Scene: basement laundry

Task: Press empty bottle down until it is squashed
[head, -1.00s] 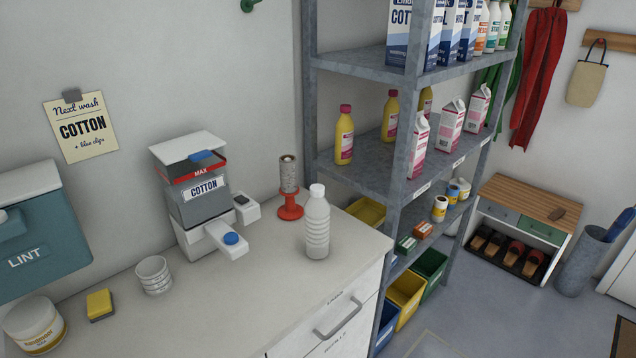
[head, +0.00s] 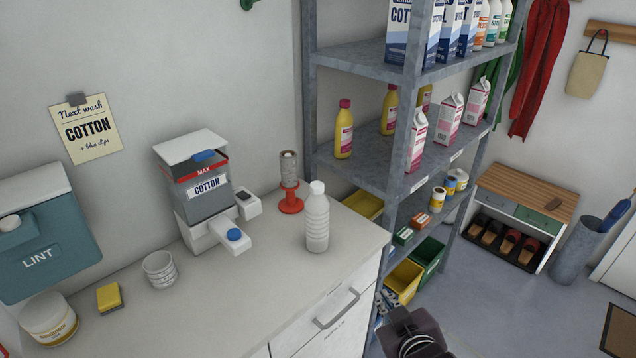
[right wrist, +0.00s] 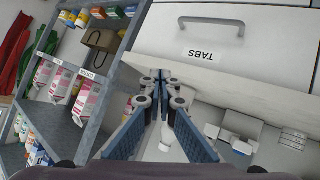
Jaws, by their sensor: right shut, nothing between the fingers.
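The empty bottle (head: 317,222) is pale, ribbed and translucent with a white cap. It stands upright and unsquashed on the counter (head: 240,300), near its right end. My right gripper (right wrist: 162,80) is shut and empty, its fingertips together in the right wrist view, near the counter edge and the drawer front. In the head view only a dark part of my right arm shows at the bottom, below and right of the bottle and apart from it. The fingertips are not clear there. My left gripper is out of view.
A cotton dispenser (head: 198,190) and a red stand with a grey roll (head: 289,180) are left of and behind the bottle. Stacked cups (head: 160,269), a sponge (head: 109,297) and a tub (head: 48,319) stand farther left. A metal shelf (head: 372,160) rises right of the counter.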

